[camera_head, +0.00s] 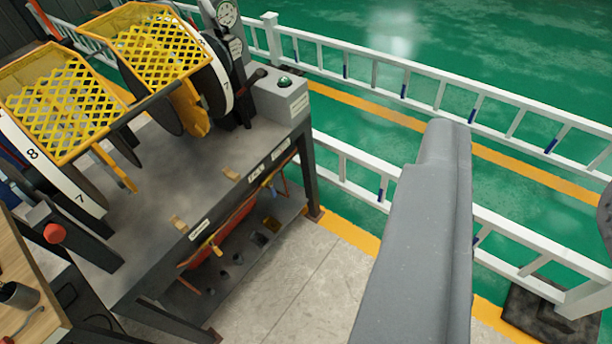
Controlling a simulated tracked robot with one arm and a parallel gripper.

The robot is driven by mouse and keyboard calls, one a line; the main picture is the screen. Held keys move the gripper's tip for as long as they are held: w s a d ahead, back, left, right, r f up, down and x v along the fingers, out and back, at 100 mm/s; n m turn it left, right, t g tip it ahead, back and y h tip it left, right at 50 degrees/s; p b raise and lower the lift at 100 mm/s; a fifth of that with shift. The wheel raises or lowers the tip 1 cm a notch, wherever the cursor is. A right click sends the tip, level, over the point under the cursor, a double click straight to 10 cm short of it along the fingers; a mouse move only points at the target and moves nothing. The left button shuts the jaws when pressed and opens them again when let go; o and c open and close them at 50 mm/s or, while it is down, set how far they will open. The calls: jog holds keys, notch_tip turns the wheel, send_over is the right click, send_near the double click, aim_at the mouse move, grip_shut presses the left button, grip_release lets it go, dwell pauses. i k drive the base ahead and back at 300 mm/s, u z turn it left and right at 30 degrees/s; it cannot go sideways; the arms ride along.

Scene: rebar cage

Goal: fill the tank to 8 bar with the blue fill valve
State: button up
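A red tank-like body (236,221) shows partly under the front edge of a grey bench (170,165); the bench top hides much of it. A small yellow part (211,243) sits at its near end. A small blue part (272,191) shows near its far end; I cannot tell whether it is the fill valve. A round dial gauge (228,13) stands at the back of the bench, its reading too small to make out. A grey bar in the right foreground appears to be my own arm. My gripper's fingers do not show.
Two yellow mesh guards (62,107) with numbered discs stand on the bench. A grey box with a green button (284,83) is at its far corner. A red knob (54,233) is at left. White railings (345,67) run behind. The concrete floor (300,280) in front is clear.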

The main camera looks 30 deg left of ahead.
aim_at(274, 194)
jog(key=u, duration=0.3)
jog(key=i, duration=0.85)
jog(key=u, duration=0.75)
